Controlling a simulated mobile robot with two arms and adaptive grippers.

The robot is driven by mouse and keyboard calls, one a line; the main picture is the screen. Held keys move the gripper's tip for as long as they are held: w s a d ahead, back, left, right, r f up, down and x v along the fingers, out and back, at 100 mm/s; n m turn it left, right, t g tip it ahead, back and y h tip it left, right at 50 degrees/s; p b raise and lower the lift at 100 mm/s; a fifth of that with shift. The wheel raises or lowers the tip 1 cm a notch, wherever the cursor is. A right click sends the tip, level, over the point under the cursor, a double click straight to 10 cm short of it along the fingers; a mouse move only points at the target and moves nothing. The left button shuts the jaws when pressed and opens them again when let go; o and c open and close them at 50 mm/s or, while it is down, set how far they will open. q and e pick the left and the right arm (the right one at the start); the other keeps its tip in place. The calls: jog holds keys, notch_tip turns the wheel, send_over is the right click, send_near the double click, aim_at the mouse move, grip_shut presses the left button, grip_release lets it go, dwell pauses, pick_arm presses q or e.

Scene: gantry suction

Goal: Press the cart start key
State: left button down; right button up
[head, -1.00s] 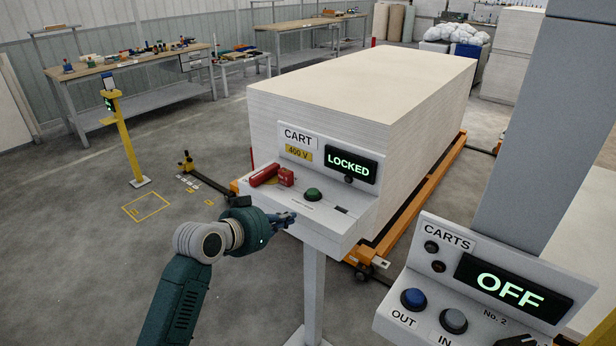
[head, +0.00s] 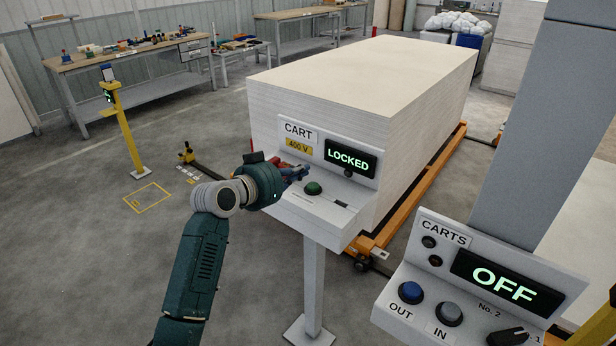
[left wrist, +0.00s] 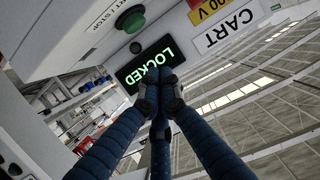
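The cart panel (head: 330,214) is a white sloped console on a post, with a green round key (head: 313,188) on its ledge. The key also shows in the left wrist view (left wrist: 130,20), beside lettering that is partly cut off. A display (head: 350,157) above it reads LOCKED. My left gripper (head: 303,171) is just above and to the left of the key in the head view, apart from it. In the left wrist view its fingers (left wrist: 160,88) meet at the tips with nothing seen between them. My right gripper is not in view.
A second panel (head: 440,243) labelled CARTS stands at the lower right, with an OFF display (head: 497,282), blue and grey buttons and a knob. A large pale stack (head: 380,85) sits on an orange cart behind the cart panel. Red items on the ledge are mostly hidden by my gripper.

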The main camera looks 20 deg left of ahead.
aim_at(313, 187)
pick_arm(q)
jog(key=x, duration=0.3)
jog(key=shift+w+d+p, duration=0.2)
jog(key=shift+w+p, duration=0.2)
notch_tip(313, 187, down, 3)
jog(key=shift+w+a+f+p, duration=0.1)
jog(key=shift+w+f+p, duration=0.1)
jog(key=shift+p, duration=0.25)
jog(key=shift+a+f, duration=0.1)
jog(key=shift+f, duration=0.35)
jog(key=shift+f, duration=0.1)
